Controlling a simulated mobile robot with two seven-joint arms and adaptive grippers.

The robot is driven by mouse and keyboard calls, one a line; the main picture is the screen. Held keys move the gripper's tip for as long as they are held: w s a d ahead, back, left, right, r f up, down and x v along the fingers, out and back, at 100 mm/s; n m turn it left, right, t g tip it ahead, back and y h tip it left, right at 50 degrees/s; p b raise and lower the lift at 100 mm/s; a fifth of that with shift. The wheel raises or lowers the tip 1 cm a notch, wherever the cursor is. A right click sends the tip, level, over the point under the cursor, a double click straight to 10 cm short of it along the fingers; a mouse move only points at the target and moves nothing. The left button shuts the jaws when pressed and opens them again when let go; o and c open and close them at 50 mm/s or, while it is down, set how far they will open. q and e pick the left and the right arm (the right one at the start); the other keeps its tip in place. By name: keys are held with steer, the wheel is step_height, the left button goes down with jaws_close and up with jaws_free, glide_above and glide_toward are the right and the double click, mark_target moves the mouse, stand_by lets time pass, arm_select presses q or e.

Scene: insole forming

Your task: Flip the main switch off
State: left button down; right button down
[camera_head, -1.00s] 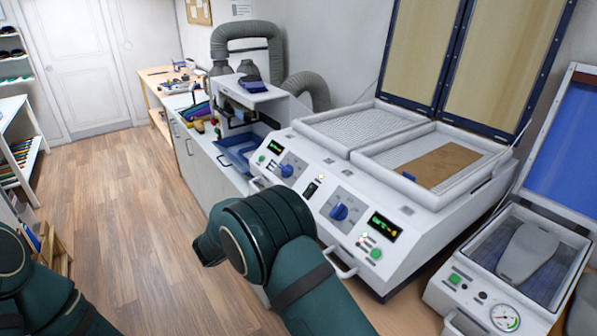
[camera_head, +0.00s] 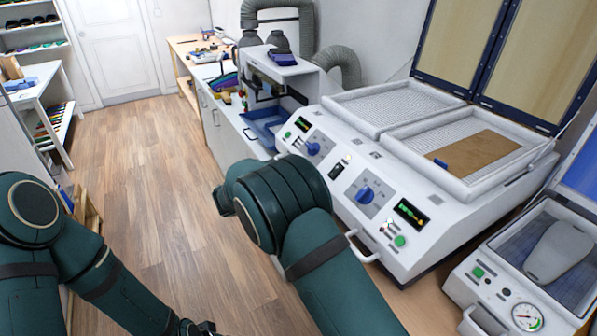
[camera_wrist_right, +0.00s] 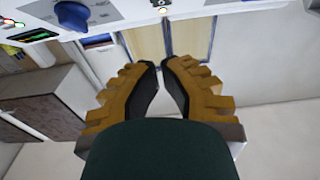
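The white forming machine (camera_head: 440,235) has a sloped front panel. A small black switch (camera_head: 337,170) sits mid-panel between two blue knobs (camera_head: 365,194), with a small lit lamp (camera_head: 348,157) beside it. I cannot tell its position. In the head view my right arm is bent in front of the panel and hides its gripper. In the right wrist view my right gripper (camera_wrist_right: 161,65) is empty, its fingertips a little apart, pointing below the panel, whose blue knob (camera_wrist_right: 72,14) shows at the top. My left gripper (camera_head: 197,328) is mostly cut off at the bottom edge.
Both panel displays (camera_head: 411,213) are lit. A handle (camera_head: 362,248) sticks out from the machine's front. A smaller press with a gauge (camera_head: 526,317) stands at the right. A blue tray (camera_head: 262,122) lies left of the machine. The wooden floor (camera_head: 140,180) is open at the left.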

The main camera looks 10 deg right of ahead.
mark_target(335, 170)
steer(key=w+d, duration=0.1)
steer(key=d, duration=0.1)
steer(key=w+d+f, duration=0.1)
steer(key=d, duration=0.4)
steer(key=shift+w+d+f+p, duration=0.25)
steer(key=shift+w+d+p, duration=0.05)
steer(key=shift+w+p, duration=0.1)
steer(key=shift+w+d+f, duration=0.15)
steer(key=shift+d+f, duration=0.2)
steer(key=shift+d, duration=0.1)
steer(key=shift+w+d+f+y+p, duration=0.15)
steer(key=shift+d+y+p, duration=0.2)
steer(key=shift+y, duration=0.15)
